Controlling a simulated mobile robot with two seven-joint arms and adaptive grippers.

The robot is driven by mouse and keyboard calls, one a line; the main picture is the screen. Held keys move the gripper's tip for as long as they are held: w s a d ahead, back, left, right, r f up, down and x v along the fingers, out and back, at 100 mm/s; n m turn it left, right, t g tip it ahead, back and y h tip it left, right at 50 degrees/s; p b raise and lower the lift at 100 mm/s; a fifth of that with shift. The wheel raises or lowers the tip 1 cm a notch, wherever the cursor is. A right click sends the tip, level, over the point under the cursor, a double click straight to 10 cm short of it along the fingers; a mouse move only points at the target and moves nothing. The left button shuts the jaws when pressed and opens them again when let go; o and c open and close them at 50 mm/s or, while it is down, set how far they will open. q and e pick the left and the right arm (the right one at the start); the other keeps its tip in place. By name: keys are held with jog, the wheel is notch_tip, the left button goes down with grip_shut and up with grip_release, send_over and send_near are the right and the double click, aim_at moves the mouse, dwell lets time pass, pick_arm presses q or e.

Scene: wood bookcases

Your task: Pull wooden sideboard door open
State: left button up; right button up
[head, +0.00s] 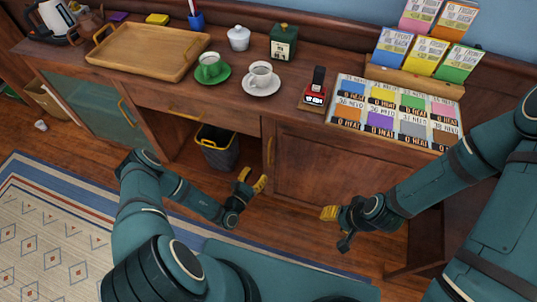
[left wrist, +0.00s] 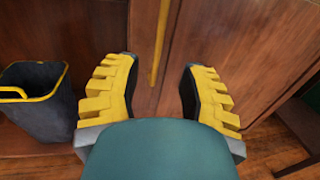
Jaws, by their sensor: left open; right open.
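The wooden sideboard (head: 222,119) stands along the wall, and its brown panelled door (head: 330,180) is closed at the right of the open bay. The door has a vertical yellow handle (head: 270,151) near its left edge. My left gripper (head: 250,184) is open in front of the door, just below the handle in the head view. In the left wrist view the handle (left wrist: 160,42) lies beyond and between the two spread yellow fingers, apart from them.
A dark bin (head: 218,152) with a yellow rim stands in the open bay left of the door. A glass door (head: 95,105) is further left. The top carries a wooden tray (head: 135,58), cups and a card display. A patterned rug (head: 45,230) covers the floor at left.

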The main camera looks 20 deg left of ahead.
aim_at(269, 155)
pick_arm(q)
jog(key=b+x, duration=0.1)
jog(key=x, duration=0.9)
jog(key=shift+b, duration=0.4)
grip_shut()
